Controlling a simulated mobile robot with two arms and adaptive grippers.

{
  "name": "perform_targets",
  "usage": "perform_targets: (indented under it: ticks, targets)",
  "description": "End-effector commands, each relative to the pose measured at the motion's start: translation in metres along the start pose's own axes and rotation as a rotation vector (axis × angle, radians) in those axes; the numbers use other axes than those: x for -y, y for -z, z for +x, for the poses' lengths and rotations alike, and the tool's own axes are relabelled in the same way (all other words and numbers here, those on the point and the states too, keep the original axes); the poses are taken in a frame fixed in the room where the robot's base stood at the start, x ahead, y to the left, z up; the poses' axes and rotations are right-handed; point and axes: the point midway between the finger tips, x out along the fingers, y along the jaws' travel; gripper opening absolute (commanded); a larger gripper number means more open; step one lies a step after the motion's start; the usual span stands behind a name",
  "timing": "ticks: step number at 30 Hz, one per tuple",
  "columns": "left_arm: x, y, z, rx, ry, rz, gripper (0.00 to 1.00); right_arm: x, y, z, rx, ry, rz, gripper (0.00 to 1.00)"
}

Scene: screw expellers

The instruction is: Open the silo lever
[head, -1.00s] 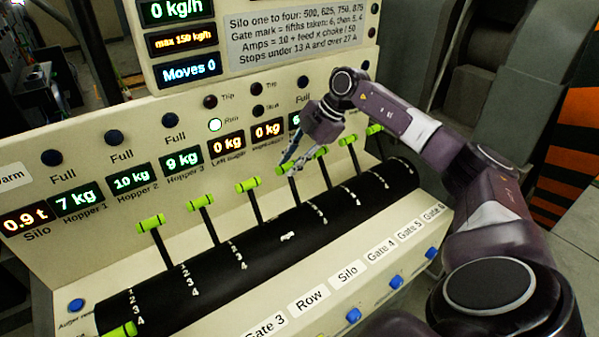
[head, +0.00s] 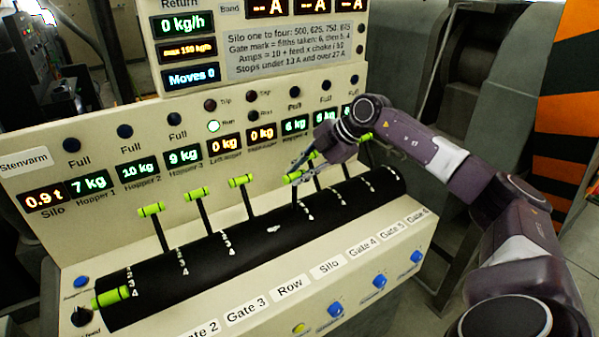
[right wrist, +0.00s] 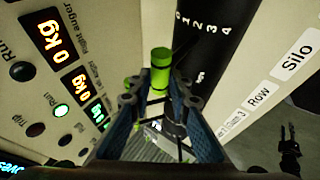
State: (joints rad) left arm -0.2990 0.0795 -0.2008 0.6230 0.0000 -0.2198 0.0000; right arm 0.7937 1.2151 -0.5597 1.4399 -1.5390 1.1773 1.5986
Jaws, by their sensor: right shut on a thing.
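The silo lever is the green-topped lever (head: 293,177) in line with the Silo label, between the Row lever (head: 242,180) and the Gate 4 lever. My right gripper (head: 300,166) is shut on its green handle, which also shows between the fingers in the right wrist view (right wrist: 160,70). The handle sits a little lower and nearer the front than the upright levers beside it. My fingers partly hide it in the head view.
The Gate 4 lever (head: 313,155) stands close behind my right gripper. The far-left lever (head: 111,297) is pulled down to the front. The black slotted drum (head: 230,238) has numbered marks. Blue buttons (head: 336,309) line the console's front. The silo display (head: 45,200) reads 0.9 t.

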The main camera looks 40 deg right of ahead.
Motion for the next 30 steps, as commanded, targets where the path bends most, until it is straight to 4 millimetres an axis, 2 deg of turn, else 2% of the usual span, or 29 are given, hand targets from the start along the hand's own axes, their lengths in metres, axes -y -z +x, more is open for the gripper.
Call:
perform_targets:
  ticks: [1,10,11,15,25,30]
  targets:
    - [0.0,-0.002,0.001,0.003,0.0,0.0,0.35,0.011,0.001,0.008,-0.004,0.028,0.003,0.0]
    - [0.0,-0.003,0.001,0.004,0.0,0.0,0.35,0.011,0.001,0.009,-0.005,0.029,0.004,0.0]
    - [0.0,-0.003,0.001,0.004,0.0,0.0,0.35,0.011,0.001,0.009,-0.005,0.028,0.004,0.21]
    - [0.0,-0.003,0.001,0.005,0.0,-0.001,0.35,0.009,0.001,0.007,-0.004,0.023,0.003,0.35]
    - [0.003,-0.004,0.001,0.006,0.004,-0.001,0.35,0.005,-0.001,0.0,0.0,0.013,0.002,0.35]
    - [0.002,-0.004,0.0,0.005,0.002,-0.001,0.35,0.004,-0.002,-0.025,0.003,0.013,0.001,0.35]
